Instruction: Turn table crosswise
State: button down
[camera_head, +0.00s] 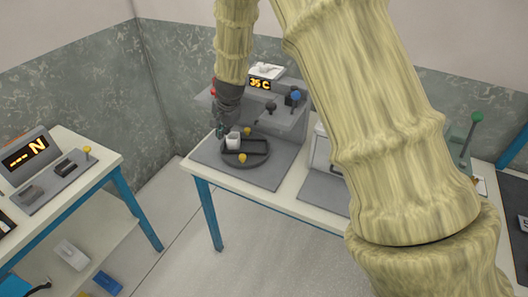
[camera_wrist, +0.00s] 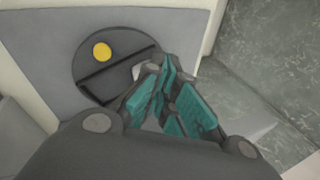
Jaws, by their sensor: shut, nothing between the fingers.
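The turntable (camera_head: 260,159) is a dark round disc on a grey plate, with a long black tray across it and two yellow knobs on opposite sides. A white cup (camera_head: 233,141) stands at the left end of the tray. My gripper (camera_head: 221,132) is at the left edge of the turntable, close beside the cup; I cannot tell whether they touch. In the wrist view the turntable (camera_wrist: 88,65) shows with one yellow knob (camera_wrist: 102,52). My gripper's teal fingers (camera_wrist: 172,105) are shut and empty there and cover part of the disc, the cup and the other knob.
Behind the turntable stands a grey console (camera_head: 283,122) with a display reading "35 C" and several knobs. A grey box (camera_head: 322,155) stands to the right. Another table (camera_head: 100,160) with a display panel is at the left, with floor between. My arm hides much of the right side.

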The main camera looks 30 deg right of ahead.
jog(key=s+d+f+m+g+h+b, duration=0.15)
jog(key=s+d+m+h, duration=0.35)
jog(key=s+m+h, duration=0.6)
jog(key=d+f+y, duration=0.1)
jog(key=f, duration=0.1)
jog(key=d+f+n+y+p, duration=0.1)
jog(key=d+f, duration=0.1)
jog(key=f, duration=0.1)
jog(key=d+f+y+p, duration=0.1)
jog(key=d+f, duration=0.1)
jog(key=f, duration=0.1)
jog(key=shift+s+d+n, duration=0.1)
jog(key=shift+d+n, duration=0.1)
jog(key=shift+n, duration=0.2)
jog(key=shift+w+d+f+p, duration=0.15)
jog(key=shift+w+d+p, duration=0.25)
jog(key=shift+w, duration=0.2)
jog(key=shift+w+d+f+p, duration=0.1)
jog(key=shift+w+d+p, duration=0.15)
jog(key=shift+w+d, duration=0.3)
jog(key=shift+w+d+f, duration=0.1)
jog(key=shift+w+d, duration=0.25)
jog(key=shift+w, duration=0.35)
jog(key=shift+a, duration=0.1)
